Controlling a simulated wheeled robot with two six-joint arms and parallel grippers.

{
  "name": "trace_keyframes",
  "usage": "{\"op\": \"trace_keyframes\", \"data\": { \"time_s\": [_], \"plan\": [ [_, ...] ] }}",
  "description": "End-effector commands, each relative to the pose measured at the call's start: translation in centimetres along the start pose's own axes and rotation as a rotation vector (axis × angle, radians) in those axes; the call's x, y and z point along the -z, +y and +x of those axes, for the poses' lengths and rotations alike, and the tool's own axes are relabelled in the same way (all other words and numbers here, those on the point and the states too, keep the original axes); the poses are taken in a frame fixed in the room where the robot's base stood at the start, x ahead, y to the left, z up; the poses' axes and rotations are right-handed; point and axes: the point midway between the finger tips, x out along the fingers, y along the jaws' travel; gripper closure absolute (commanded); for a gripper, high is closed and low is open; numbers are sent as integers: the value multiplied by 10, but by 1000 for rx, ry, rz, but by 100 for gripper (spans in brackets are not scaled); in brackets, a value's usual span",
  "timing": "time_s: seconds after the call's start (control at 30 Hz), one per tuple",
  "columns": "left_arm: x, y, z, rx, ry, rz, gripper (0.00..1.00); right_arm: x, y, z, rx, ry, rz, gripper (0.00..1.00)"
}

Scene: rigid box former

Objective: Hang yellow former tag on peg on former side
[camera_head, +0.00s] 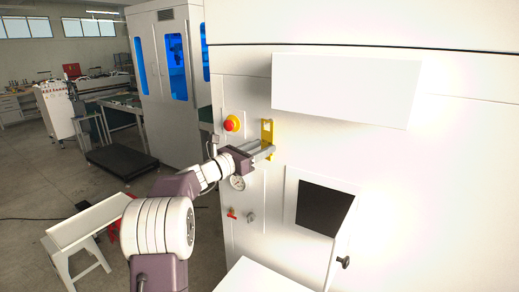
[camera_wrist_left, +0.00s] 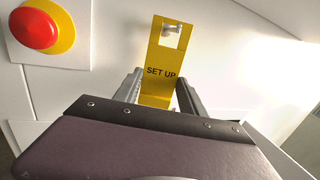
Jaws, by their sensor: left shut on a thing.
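The yellow tag (camera_head: 267,130), marked "SET UP", is upright against the white side of the former (camera_head: 248,100). It also shows in the left wrist view (camera_wrist_left: 160,56), with a square opening near its top. A metal peg (camera_wrist_left: 173,28) shows within that opening; I cannot tell how far it passes through the tag. My left gripper (camera_head: 268,151) is shut on the lower part of the tag, its two fingers (camera_wrist_left: 157,88) on either side. My right gripper is not in view.
A red emergency button (camera_head: 231,123) on a yellow base sits left of the tag. A round gauge (camera_head: 237,183) and a red-handled valve (camera_head: 232,213) are below. A white box (camera_head: 345,90) juts out to the upper right, and a dark opening (camera_head: 320,208) lies lower right.

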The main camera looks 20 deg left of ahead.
Motion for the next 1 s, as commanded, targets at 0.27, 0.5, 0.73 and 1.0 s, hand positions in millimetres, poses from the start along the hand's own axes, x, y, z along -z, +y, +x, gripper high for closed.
{"op": "trace_keyframes", "data": {
  "time_s": [0.27,0.5,0.73,1.0],
  "plan": [
    [0,0,0,0,0,0,90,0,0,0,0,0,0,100],
    [0,0,0,0,0,0,49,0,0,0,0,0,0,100],
    [0,0,0,0,0,0,26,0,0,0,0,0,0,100],
    [3,2,-14,-4,-1,1,26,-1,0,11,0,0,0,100]
  ]
}}
